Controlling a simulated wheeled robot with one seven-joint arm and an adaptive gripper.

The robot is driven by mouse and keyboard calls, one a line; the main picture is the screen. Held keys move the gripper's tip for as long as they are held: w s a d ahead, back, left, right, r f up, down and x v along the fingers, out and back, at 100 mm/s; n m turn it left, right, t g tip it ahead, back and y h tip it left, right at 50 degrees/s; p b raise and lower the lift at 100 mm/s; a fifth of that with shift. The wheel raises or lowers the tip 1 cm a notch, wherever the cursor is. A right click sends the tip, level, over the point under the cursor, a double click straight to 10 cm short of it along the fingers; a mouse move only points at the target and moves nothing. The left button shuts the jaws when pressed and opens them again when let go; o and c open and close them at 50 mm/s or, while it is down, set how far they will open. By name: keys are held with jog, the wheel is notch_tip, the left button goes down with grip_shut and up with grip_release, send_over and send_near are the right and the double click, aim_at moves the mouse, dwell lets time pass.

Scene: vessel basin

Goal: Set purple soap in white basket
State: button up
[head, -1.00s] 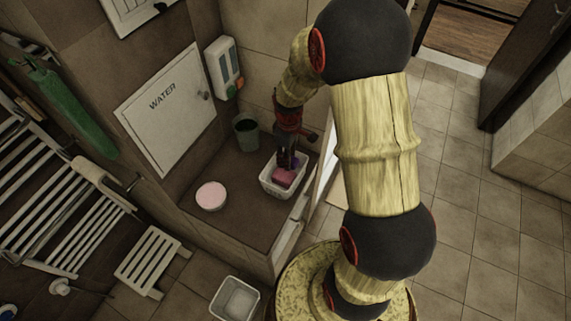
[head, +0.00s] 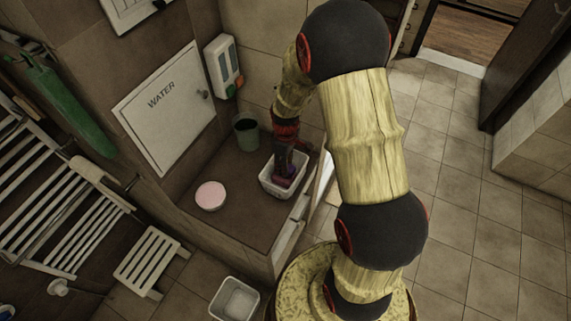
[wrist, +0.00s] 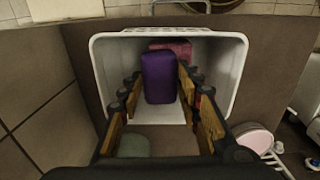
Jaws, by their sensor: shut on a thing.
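The purple soap (wrist: 158,78) is a rounded bar between the fingers of my gripper (wrist: 159,92), which is shut on it. The white basket (wrist: 236,70) surrounds the soap in the wrist view. In the head view the basket (head: 269,187) stands on the brown ledge, with my gripper (head: 284,173) reaching down into it. A pink soap (wrist: 173,47) lies in the basket behind the purple one. I cannot tell whether the purple soap touches the basket's bottom.
A grey-green bucket (head: 246,134) stands behind the basket. A round tub with a pink top (head: 210,195) is on the ledge to the left. Another white container (head: 234,300) is on the floor, near a slatted stool (head: 147,258).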

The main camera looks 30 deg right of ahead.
jog(key=o, duration=1.2)
jog(key=shift+c, duration=0.2)
jog(key=s+a+r+m+t+p, duration=0.1)
jog(key=s+a+r, duration=0.1)
jog(key=r, duration=0.7)
jog(key=s+a+r+m+t, duration=0.1)
jog(key=s+a+r, duration=0.15)
jog(key=r, duration=0.75)
jog(key=s+a+r+m+t+p, duration=0.1)
jog(key=s+r, duration=0.1)
jog(key=r, duration=0.7)
jog(key=s+a+r+m+t, duration=0.2)
jog(key=s+r, duration=0.5)
jog(key=s, duration=0.5)
jog(key=shift+a+r+m+t, duration=0.3)
jog(key=shift+a+m, duration=0.6)
jog(key=shift+a, duration=0.2)
notch_tip(320, 180, down, 9)
jog(key=b, duration=0.9)
